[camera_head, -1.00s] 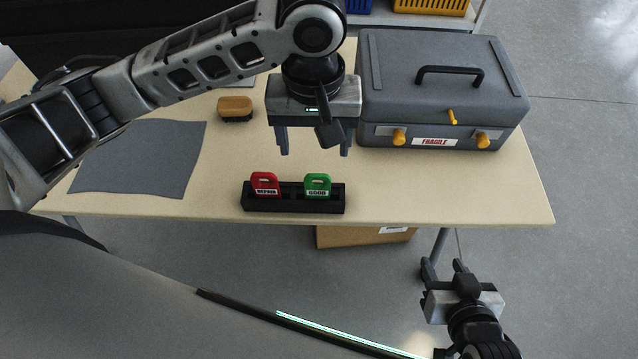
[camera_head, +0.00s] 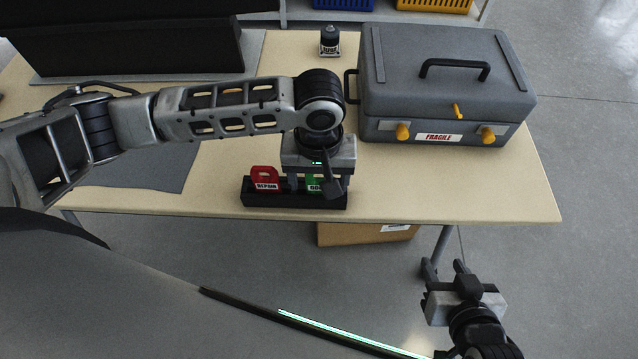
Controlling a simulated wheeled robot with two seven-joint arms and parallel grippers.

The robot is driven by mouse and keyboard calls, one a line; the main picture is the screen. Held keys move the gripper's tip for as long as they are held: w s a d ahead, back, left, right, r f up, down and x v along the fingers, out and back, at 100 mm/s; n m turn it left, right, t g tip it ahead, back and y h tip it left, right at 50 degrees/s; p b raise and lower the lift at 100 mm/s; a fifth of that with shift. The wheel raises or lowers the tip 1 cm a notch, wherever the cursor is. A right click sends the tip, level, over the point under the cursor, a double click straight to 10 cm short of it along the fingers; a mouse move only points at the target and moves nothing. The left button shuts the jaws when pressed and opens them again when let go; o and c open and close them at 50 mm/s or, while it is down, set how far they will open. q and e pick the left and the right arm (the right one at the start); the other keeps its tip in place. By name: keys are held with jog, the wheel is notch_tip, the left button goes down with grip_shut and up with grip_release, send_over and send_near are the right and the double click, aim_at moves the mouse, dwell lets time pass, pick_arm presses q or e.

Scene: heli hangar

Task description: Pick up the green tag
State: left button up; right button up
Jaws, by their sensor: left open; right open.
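The green tag (camera_head: 313,184) stands in a black holder (camera_head: 270,201) near the front edge of the table, mostly hidden behind my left gripper. A red tag (camera_head: 264,178) marked REPAIR stands beside it on the left in the same holder. My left gripper (camera_head: 317,190) is open, pointing down, with its fingers at the green tag. I cannot tell whether the fingers touch it. My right gripper (camera_head: 445,276) is open and empty, low at the right, off the table's front edge.
A grey case (camera_head: 440,90) labelled FRAGILE stands on the right of the table (camera_head: 420,190). A grey mat (camera_head: 140,177) lies at left under my arm. A cardboard box (camera_head: 365,234) is under the table.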

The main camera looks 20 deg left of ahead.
jog(key=shift+w+r, duration=0.1)
pick_arm(q)
jog(key=c, duration=1.1)
jog(key=shift+o, duration=0.2)
pick_arm(e)
jog(key=shift+w+a+r, duration=0.1)
jog(key=shift+w, duration=0.05)
pick_arm(q)
jog(key=shift+r, duration=0.55)
notch_tip(320, 180, up, 2)
jog(key=shift+d+r, duration=0.1)
jog(key=shift+r, duration=0.15)
jog(key=s+d+r+p, duration=0.3)
jog(key=s+d+r, duration=0.4)
jog(key=s, duration=0.5)
notch_tip(320, 180, up, 2)
jog(key=shift+d+r, duration=0.15)
jog(key=shift+r, duration=0.1)
pick_arm(e)
jog(key=shift+s+d+r, duration=0.35)
jog(key=shift+d+r, duration=0.05)
jog(key=shift+r, duration=0.1)
